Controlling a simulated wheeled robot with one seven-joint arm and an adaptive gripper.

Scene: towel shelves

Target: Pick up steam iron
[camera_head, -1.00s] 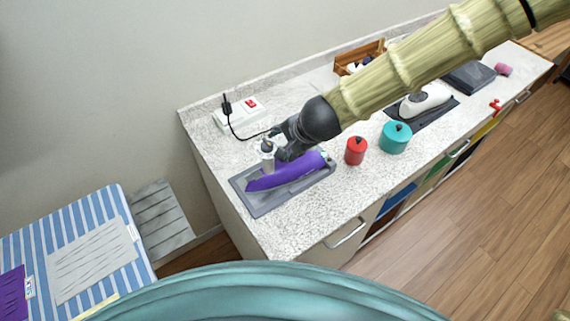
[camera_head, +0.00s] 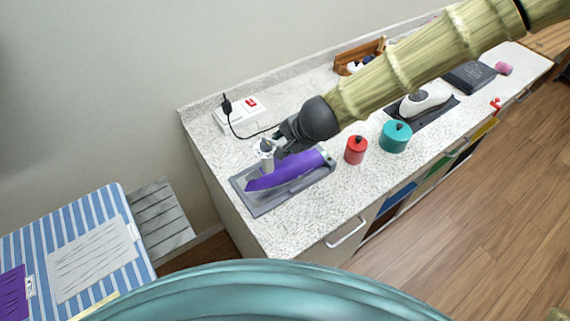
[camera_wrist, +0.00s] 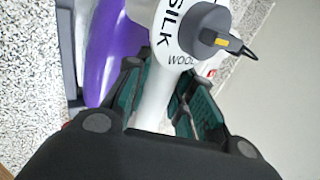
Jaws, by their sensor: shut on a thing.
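The steam iron has a purple body (camera_head: 287,172) and a white upper part with a dial. It lies on a grey tray (camera_head: 262,206) at the left end of the counter. In the wrist view the iron's white handle (camera_wrist: 152,100) stands between the green-padded fingers of my gripper (camera_wrist: 160,108), and the dial, the words "SILK" and "WOOL" and the purple body show beyond. My gripper (camera_head: 277,147) is shut on the iron from above. In the head view the gripper and arm hide part of the handle. I cannot tell whether the iron is clear of the tray.
A red canister (camera_head: 355,150) and a teal pot (camera_head: 395,137) stand to the right of the tray. A white power strip (camera_head: 241,114) with a black cord lies behind. A second white appliance (camera_head: 425,99) sits farther right. A striped ironing board (camera_head: 85,222) stands at left.

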